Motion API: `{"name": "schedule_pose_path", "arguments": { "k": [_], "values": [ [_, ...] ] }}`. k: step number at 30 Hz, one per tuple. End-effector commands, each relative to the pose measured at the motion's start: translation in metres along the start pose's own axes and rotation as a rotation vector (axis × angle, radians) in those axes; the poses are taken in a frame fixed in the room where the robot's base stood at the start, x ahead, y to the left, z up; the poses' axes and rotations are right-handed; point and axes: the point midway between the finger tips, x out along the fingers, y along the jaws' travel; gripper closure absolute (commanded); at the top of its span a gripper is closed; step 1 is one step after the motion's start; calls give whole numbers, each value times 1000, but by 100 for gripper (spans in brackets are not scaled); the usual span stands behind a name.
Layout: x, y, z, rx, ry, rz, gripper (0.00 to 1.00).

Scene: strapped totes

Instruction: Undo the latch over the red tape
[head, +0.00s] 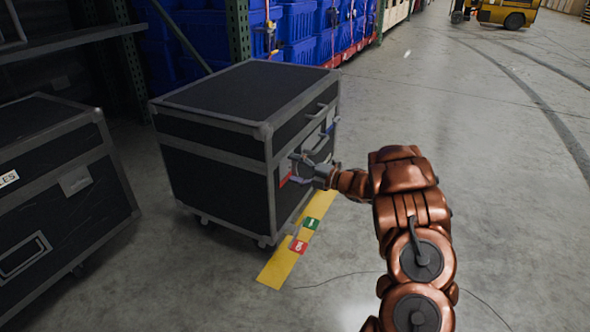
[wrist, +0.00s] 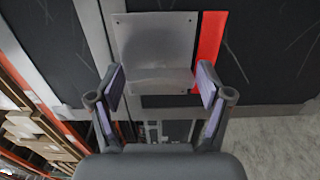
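The black case (head: 215,180) with grey metal edges stands on castors left of my arm. My gripper (head: 303,168) is at its right-hand side face, and it hides most of the latch there in the head view. A bit of red tape (head: 284,181) shows beside my gripper. In the wrist view, a grey metal latch (wrist: 155,40) is straight ahead, with the red tape (wrist: 211,38) beside it on the right. My gripper (wrist: 160,80) is open there, its two fingers apart on either side of the latch's lower part. I cannot tell whether they touch it.
Another black case (head: 60,190) stands at the left. A yellow floor strip (head: 285,262) with a green tag and a red tag lies by the near case. Blue totes (head: 300,25) fill shelves behind. A yellow vehicle (head: 508,12) is far back. The floor at right is clear.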

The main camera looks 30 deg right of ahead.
Motion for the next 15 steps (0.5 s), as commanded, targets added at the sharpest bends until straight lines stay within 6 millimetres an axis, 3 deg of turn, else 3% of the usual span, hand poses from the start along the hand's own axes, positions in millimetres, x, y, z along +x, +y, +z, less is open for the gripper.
{"name": "schedule_pose_path", "arguments": {
  "k": [11,15],
  "values": [
    [-1,0,0,0,-1,0,12],
    [-10,0,1,0,-2,1,12]
  ]
}}
